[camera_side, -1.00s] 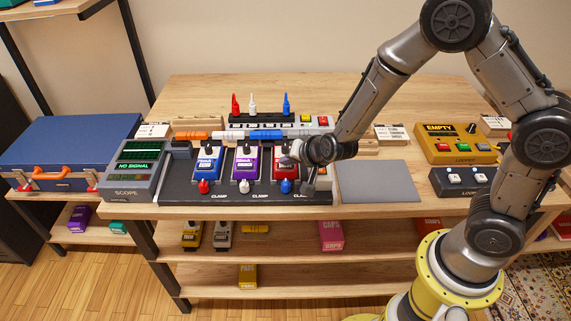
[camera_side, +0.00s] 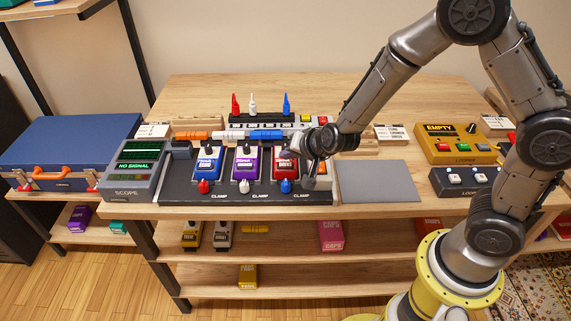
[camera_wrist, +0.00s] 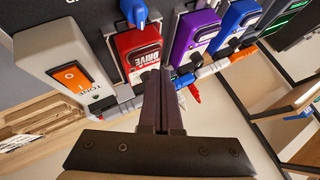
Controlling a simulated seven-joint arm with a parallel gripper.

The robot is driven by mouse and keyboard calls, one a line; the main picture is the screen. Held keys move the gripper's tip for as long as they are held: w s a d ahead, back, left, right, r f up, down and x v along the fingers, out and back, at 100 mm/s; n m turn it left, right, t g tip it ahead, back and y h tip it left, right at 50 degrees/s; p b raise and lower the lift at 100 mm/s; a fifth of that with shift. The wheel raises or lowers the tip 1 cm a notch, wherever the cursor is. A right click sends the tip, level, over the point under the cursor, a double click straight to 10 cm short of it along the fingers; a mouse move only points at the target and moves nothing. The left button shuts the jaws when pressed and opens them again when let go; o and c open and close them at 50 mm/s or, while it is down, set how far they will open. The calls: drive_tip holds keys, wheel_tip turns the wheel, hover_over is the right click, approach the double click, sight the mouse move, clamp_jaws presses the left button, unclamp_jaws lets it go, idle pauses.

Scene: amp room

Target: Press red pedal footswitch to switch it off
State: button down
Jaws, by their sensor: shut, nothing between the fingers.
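The red pedal (camera_side: 284,163) sits third from the left on the black pedalboard (camera_side: 222,198), right of the purple pedal. In the wrist view the red pedal (camera_wrist: 138,45) shows its white "DRIVE" label, and part of its lower end is behind my fingertips. Its footswitch cannot be made out clearly. My gripper (camera_side: 311,172) is shut and empty, beside the red pedal's right side in the side view. In the wrist view my gripper (camera_wrist: 162,72) points at the label end of the red pedal; contact cannot be told.
A purple pedal (camera_side: 247,163) and a blue pedal (camera_side: 207,163) stand to the left. A scope (camera_side: 138,168) reads "NO SIGNAL". A grey tone unit with an orange switch (camera_wrist: 75,77) is beside the red pedal. A grey mat (camera_side: 378,182) lies clear at right.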

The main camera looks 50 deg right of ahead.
drive_tip(key=shift+r, duration=2.3)
wheel_tip(320, 180, up, 7)
drive_tip(key=t, duration=0.2)
hover_over(288, 168)
drive_tip(key=d, duration=0.2)
drive_tip(key=s+a+r+n+t+y, duration=0.1)
drive_tip(key=s+r+n, duration=0.15)
drive_tip(key=r, duration=0.35)
drive_tip(key=s+r+n+y, duration=0.1)
drive_tip(key=s+r, duration=0.3)
drive_tip(key=r, duration=0.2)
drive_tip(key=s+d+f+n+g, duration=0.1)
drive_tip(key=s+f+n+g, duration=0.2)
drive_tip(key=s, duration=0.7)
drive_tip(key=s+d+f+n+g, duration=0.1)
drive_tip(key=s+f+n+g, duration=0.2)
drive_tip(key=s, duration=0.8)
drive_tip(key=shift+s+d+n+h, duration=0.25)
drive_tip(key=shift+n+h, duration=0.05)
drive_tip(key=shift+n, duration=0.35)
